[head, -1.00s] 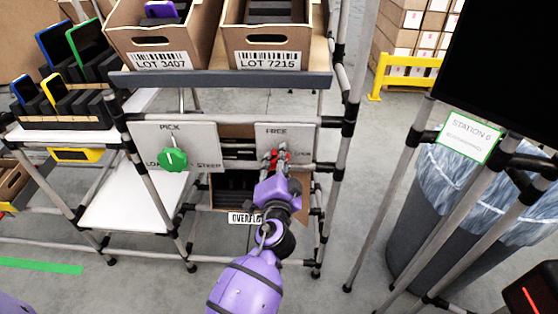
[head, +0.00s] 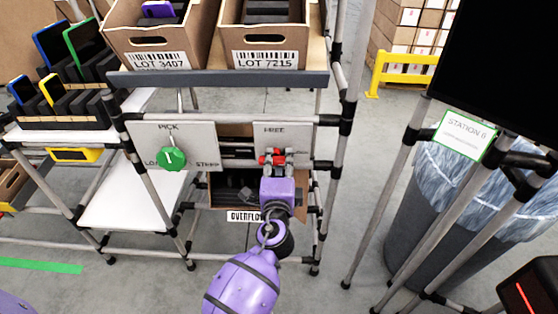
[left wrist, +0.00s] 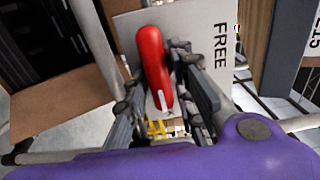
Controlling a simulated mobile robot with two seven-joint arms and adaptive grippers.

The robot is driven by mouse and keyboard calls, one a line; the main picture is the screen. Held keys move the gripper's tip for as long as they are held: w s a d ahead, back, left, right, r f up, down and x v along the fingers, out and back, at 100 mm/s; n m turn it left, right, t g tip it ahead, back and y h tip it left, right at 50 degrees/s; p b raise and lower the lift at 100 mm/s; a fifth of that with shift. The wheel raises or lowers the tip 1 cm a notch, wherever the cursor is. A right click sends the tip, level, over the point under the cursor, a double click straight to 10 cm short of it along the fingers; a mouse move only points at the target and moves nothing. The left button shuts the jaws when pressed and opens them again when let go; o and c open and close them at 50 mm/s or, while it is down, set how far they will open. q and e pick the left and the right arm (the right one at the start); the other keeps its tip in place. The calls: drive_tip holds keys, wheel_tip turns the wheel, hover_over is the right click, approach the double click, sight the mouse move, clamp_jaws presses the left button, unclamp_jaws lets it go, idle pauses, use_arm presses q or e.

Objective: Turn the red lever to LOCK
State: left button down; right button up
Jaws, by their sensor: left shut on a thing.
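The red lever (head: 266,159) is on the right white panel (head: 299,134), below the printed word FREE. My left gripper (head: 272,163) is shut on the lever, reaching it from the front. In the left wrist view the red lever (left wrist: 153,60) lies between the two grey fingers of my gripper (left wrist: 160,88). The lever lies roughly crosswise to the FREE direction, with a white mark near its lower end in that view. The word LOCK is not readable now. My right gripper is not in view.
A green knob (head: 171,158) is on the left panel. Cartons LOT 3407 (head: 160,60) and LOT 7215 (head: 265,60) stand on the shelf above. An open OVERFLOW carton is below the lever. Rack posts (head: 332,165) stand close on the right.

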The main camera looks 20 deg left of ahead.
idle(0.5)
use_arm(q)
drive_tip(key=c, duration=1.6)
unclamp_jaws()
drive_tip(key=shift+c, duration=0.2)
drive_tip(key=v, duration=1.2)
